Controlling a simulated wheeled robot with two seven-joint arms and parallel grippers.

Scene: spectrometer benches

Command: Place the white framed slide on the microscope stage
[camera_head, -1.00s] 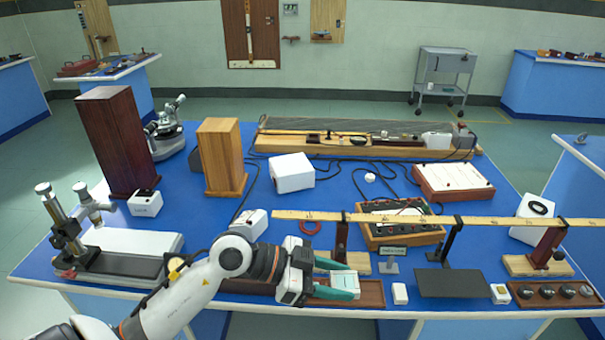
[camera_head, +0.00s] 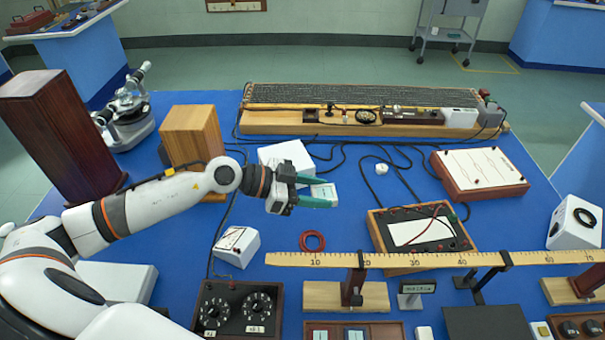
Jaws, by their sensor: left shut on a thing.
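My left gripper (camera_head: 327,191) is shut on the white framed slide (camera_head: 322,191). The slide shows as a pale flat piece between the green fingertips, held above the blue bench, just in front of a white box. My right gripper is not in view.
The white box (camera_head: 287,156) is close behind the gripper. A slide tray (camera_head: 383,332) lies at the front edge, below the long ruler (camera_head: 420,260).

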